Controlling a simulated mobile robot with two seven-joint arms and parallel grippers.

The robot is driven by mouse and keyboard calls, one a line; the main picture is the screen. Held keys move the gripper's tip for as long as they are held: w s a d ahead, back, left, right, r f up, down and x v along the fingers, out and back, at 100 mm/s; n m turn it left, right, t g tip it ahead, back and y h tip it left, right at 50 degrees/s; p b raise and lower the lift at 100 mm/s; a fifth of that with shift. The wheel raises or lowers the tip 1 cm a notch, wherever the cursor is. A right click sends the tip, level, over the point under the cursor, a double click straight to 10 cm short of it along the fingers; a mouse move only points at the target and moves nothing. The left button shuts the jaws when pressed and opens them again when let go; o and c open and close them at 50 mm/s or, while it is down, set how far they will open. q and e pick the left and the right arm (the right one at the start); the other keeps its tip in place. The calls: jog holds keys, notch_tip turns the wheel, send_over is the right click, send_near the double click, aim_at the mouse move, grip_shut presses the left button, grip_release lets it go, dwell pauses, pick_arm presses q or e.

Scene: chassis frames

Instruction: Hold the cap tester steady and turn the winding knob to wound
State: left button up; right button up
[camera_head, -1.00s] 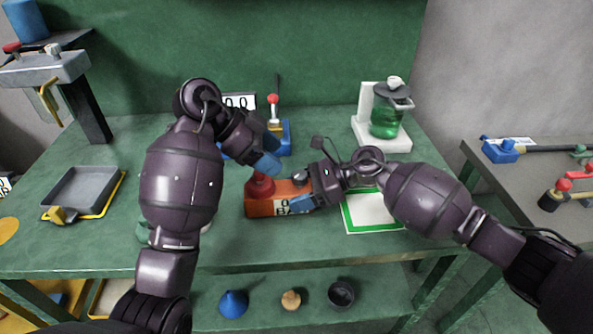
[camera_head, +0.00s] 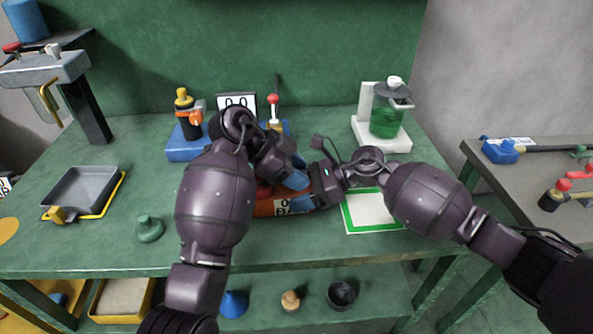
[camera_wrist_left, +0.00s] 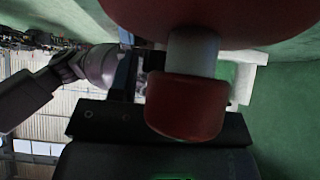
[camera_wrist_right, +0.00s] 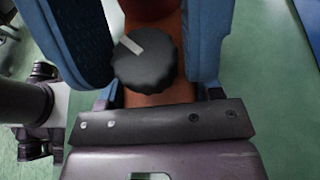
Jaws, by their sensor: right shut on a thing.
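The cap tester, an orange box (camera_head: 262,208) with a partly hidden white label, sits on the green table. My right gripper (camera_head: 318,195) is shut on its body; the right wrist view shows a blue finger on each side of the orange body. The black winding knob (camera_wrist_right: 143,62) with a pale pointer mark shows there, its pointer tilted to the upper left. My left gripper (camera_head: 294,178) is above the tester and hides the knob in the head view. A red rounded part on a white stem (camera_wrist_left: 187,105) is close before the left wrist camera; the left fingers' gap is unclear.
A green-bordered white mat (camera_head: 370,215) lies right of the tester. Behind stand a blue-based stand (camera_head: 186,150), a display reading 0 0 (camera_head: 237,102) and a green jug on a white base (camera_head: 386,120). A green knobbed piece (camera_head: 149,229) and grey tray (camera_head: 84,188) are left.

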pick_arm(q)
jog(key=c, duration=0.6)
jog(key=shift+m, duration=0.3)
jog(key=shift+w+m+g, duration=0.15)
jog(key=shift+m+g, duration=1.05)
jog(key=shift+m+g+y, duration=0.6)
jog(key=shift+m+g, duration=0.5)
jog(key=shift+m, duration=0.5)
jog(key=shift+r, duration=0.1)
jog(key=o, duration=1)
jog(key=shift+c, duration=0.2)
